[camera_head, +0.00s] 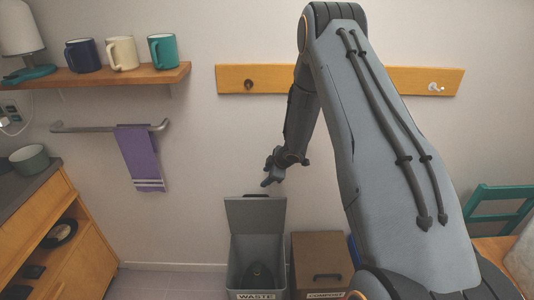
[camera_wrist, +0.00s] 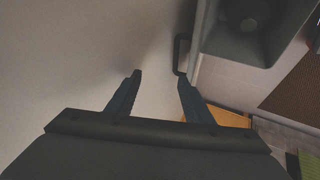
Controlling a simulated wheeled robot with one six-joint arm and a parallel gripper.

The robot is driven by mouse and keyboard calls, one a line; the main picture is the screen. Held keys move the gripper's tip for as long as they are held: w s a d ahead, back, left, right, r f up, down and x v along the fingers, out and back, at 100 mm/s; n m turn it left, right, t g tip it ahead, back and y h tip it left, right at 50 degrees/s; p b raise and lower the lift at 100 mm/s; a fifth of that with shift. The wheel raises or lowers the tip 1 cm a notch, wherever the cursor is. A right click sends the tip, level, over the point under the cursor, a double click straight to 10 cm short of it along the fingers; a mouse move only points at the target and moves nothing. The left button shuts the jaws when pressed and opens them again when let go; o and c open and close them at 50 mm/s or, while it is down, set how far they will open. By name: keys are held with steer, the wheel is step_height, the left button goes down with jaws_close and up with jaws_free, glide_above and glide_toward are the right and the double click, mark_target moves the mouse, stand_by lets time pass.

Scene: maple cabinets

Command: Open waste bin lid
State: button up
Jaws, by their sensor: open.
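The grey waste bin (camera_head: 235,272), labelled "WASTE", stands on the floor near the wall. Its lid (camera_head: 256,214) stands raised at the back, so the bin is open and a dark rounded thing shows inside. The lid's dark handle (camera_wrist: 179,54) shows in the wrist view, beside the thin lid edge (camera_wrist: 196,42). My gripper (camera_head: 270,182) is just above the top of the raised lid. In the wrist view my gripper (camera_wrist: 160,84) is open, with nothing between its fingers. The right fingertip is close to the handle; I cannot tell whether they touch.
A brown compost bin (camera_head: 322,254) with its lid shut stands to the right, with a blue bin (camera_head: 353,250) partly hidden behind my arm. A wooden cabinet (camera_head: 75,262) is at left. A towel (camera_head: 138,157) hangs from a rail. A green chair (camera_head: 497,210) is at right.

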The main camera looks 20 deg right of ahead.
steer(key=shift+r+p, duration=0.95)
steer(key=shift+r, duration=5.05)
steer(key=s+r+m+g+h+b, duration=0.1)
steer(key=s+r+m+h+b, duration=0.35)
steer(key=s+m+b, duration=0.55)
steer(key=s+a+f+m+g+y, duration=0.1)
steer(key=s+a+g, duration=0.1)
steer(key=s, duration=0.9)
steer(key=s+a+f+m+g+y+b, duration=0.1)
steer(key=s+a, duration=0.3)
steer(key=s, duration=0.8)
steer(key=shift+s+a+f+m+g, duration=0.3)
steer(key=shift+a+m+g, duration=0.15)
steer(key=shift+m, duration=0.35)
